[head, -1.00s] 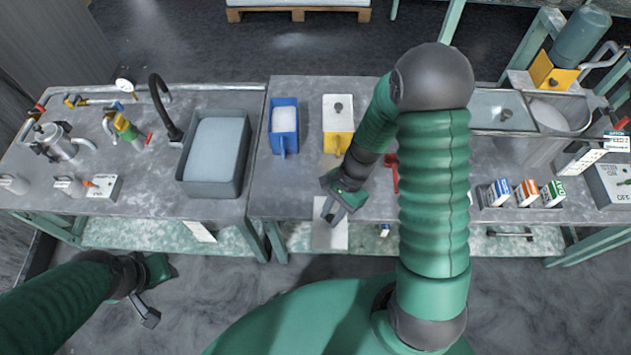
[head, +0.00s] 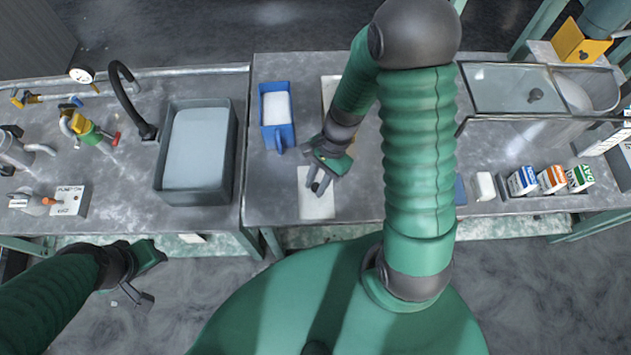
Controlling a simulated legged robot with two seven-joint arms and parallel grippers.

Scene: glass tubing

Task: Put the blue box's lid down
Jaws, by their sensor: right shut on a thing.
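The blue box (head: 277,137) stands on the bench without a cover, and pale contents show inside. A flat pale panel, which looks like its lid (head: 317,210), is below and to the right of it, near the bench's front edge. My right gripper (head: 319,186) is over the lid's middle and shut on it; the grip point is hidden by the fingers. I cannot tell whether the lid touches the bench. My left gripper (head: 150,276) is open and empty, in front of the bench at the lower left.
A grey basin (head: 229,180) with a black tap (head: 122,85) is left of the blue box. A pale-topped box (head: 328,88) is partly behind my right arm. Several small cartons (head: 552,180) stand at right. Bench surface (head: 270,190) is clear left of the lid.

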